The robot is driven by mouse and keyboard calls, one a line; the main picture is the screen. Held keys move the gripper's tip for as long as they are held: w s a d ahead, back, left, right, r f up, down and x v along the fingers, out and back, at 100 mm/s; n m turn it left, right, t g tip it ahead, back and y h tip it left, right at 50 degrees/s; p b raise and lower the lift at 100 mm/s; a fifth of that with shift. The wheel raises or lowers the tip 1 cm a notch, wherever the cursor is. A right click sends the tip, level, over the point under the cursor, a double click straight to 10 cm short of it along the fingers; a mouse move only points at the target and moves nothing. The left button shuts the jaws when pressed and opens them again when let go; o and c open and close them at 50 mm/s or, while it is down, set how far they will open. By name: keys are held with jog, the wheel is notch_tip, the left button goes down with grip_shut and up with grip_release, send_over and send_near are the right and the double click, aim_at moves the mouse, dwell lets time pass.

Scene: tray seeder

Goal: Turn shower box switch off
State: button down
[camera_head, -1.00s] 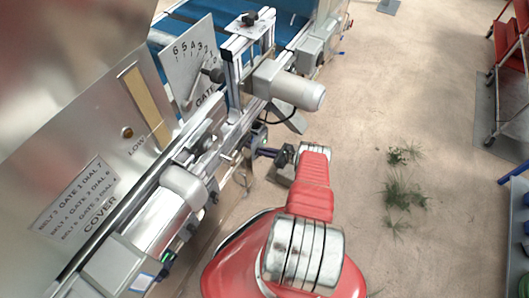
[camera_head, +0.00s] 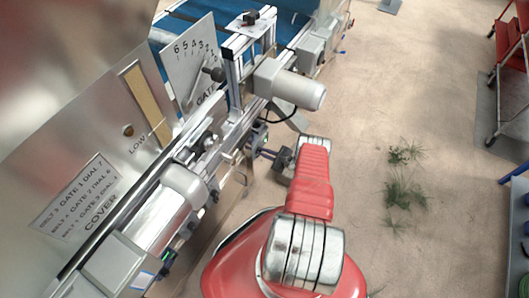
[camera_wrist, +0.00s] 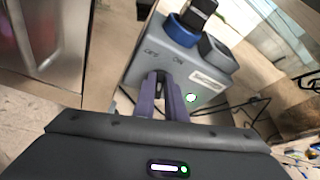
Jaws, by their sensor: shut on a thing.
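The shower box is a grey box (camera_wrist: 160,66) in the wrist view, with small dark lettering on its face and a lit green light (camera_wrist: 191,98). My gripper (camera_wrist: 166,88) has its purple fingers close together at the box's front face. It is shut on a small part there, which looks like the switch; the fingers hide it, so its position cannot be told. In the head view, my gripper (camera_head: 271,154) reaches left from my red arm to the box (camera_head: 257,136) under the machine's frame, where a small green light shows.
The motor (camera_head: 290,84) and metal rail (camera_head: 150,180) lie close by. Open floor with a green plant (camera_head: 404,190) is to the right; a red cart (camera_head: 508,50) stands beyond.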

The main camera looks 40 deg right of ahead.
jog(key=shift+s+a+f+n+t+h, duration=0.15)
jog(key=shift+a+n+t+h, duration=0.1)
jog(key=shift+n, duration=0.3)
jog(key=shift+a+f+n+t+h, duration=0.15)
jog(key=shift+n+h, duration=0.15)
jog(key=shift+n, duration=0.2)
jog(key=shift+s+a+f+n+t+h, duration=0.15)
jog(key=shift+a+n+t+h, duration=0.1)
jog(key=shift+n, duration=0.3)
jog(key=shift+w, duration=0.1)
jog(key=c, duration=1.8)
grip_release()
jog(key=shift+d+r, duration=0.1)
jog(key=a+v, duration=0.1)
jog(key=v, duration=1.2)
jog(key=shift+s+d, duration=0.4)
